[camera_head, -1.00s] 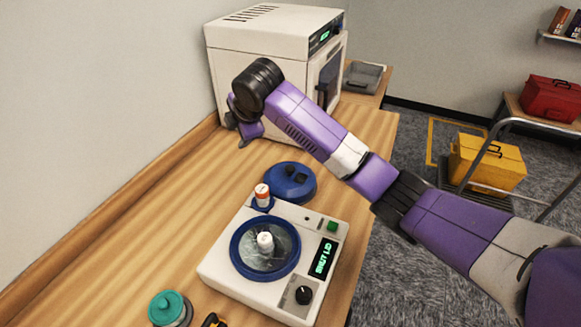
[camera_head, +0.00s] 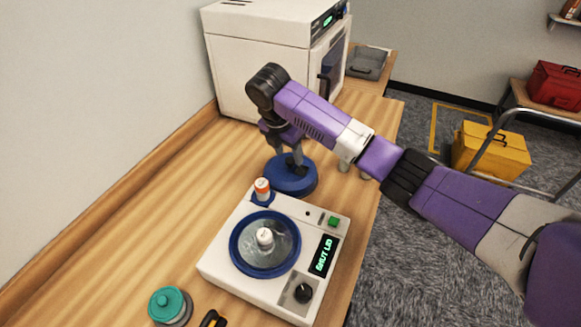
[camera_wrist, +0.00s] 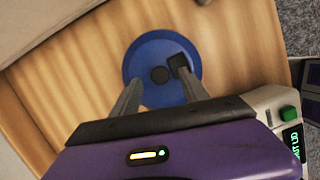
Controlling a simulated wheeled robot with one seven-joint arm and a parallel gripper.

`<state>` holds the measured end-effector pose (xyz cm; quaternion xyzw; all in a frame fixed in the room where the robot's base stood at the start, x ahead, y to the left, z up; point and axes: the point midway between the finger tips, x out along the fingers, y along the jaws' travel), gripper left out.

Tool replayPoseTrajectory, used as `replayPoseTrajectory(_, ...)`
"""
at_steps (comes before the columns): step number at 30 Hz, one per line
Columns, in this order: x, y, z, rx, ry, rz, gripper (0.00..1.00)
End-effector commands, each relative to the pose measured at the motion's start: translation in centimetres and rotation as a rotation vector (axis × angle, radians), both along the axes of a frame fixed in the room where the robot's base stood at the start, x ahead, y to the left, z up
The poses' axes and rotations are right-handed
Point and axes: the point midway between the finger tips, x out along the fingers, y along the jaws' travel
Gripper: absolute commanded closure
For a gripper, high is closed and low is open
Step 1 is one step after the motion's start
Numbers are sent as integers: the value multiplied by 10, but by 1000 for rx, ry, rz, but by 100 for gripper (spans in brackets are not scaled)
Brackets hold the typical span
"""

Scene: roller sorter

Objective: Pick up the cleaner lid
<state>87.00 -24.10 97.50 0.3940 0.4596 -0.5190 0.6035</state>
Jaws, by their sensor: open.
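The cleaner lid, a round blue disc (camera_head: 291,178) with dark knobs on top, lies on the wooden counter behind the white cleaner machine (camera_head: 225,262). The machine's blue-rimmed bowl (camera_head: 239,262) is uncovered, with a small white piece (camera_head: 265,237) in it, and its display reads "SHUT LID". My gripper (camera_head: 288,155) is open above the lid, fingers pointing down. In the wrist view the lid (camera_wrist: 146,94) lies ahead of and between the two fingers (camera_wrist: 158,85); the right fingertip overlaps its dark square knob (camera_wrist: 178,62). I cannot tell whether they touch.
A white oven-like box (camera_head: 255,75) stands at the back of the counter. An orange-and-white bottle (camera_head: 262,189) stands at the machine's back corner. A teal-lidded jar (camera_head: 170,304) is at front left. The counter's left part is clear.

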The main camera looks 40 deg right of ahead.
Motion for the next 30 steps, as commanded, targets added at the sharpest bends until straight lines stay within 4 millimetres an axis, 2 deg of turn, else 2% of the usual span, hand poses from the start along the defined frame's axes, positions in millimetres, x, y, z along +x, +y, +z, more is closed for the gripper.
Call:
replayPoseTrajectory(6, 0, -6, -21, 0, -1, 1, 47)
replayPoseTrajectory(13, 1, -7, -24, 0, -1, 1, 47)
replayPoseTrajectory(14, 1, -7, -24, 0, -1, 1, 49)
replayPoseTrajectory(21, 1, -7, -23, -1, -2, 1, 96)
replayPoseTrajectory(22, 1, -6, -23, -1, -2, 1, 100)
replayPoseTrajectory(30, 1, -6, -23, -1, -2, 1, 100)
